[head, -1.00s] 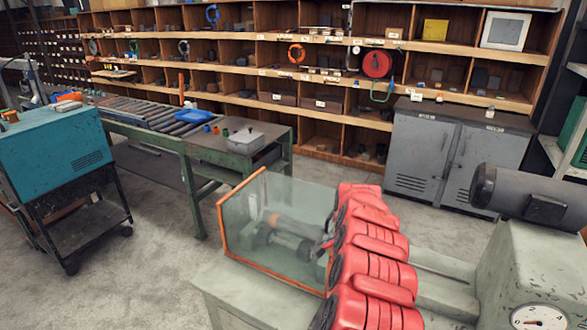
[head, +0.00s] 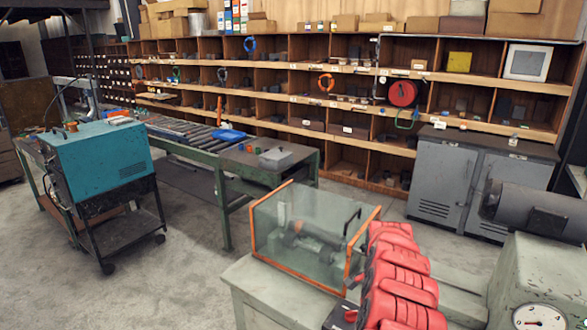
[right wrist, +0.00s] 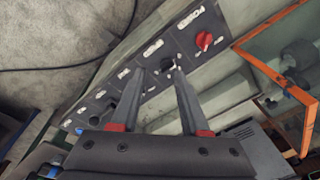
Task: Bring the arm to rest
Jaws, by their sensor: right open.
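My right gripper (right wrist: 158,74) is open in the right wrist view, with nothing between its two grey fingers. It is over a dark control panel (right wrist: 95,105) with labelled switches. A black knob (right wrist: 167,64) shows between the fingertips and a red knob (right wrist: 204,40) lies right of them; I cannot tell if anything touches. In the head view a red segmented arm (head: 402,285), seemingly mine, reaches in from the bottom, beside a clear guard box (head: 285,215) with orange edges. A grey flanged part (head: 310,242) shows dimly through the box. My left gripper is not in view.
A grey machine with a motor (head: 540,212) and dial (head: 540,318) stands at the right. A teal cart (head: 100,160) and roller table (head: 185,135) stand at the left. Shelves line the back. Floor (head: 190,270) between cart and machine is clear.

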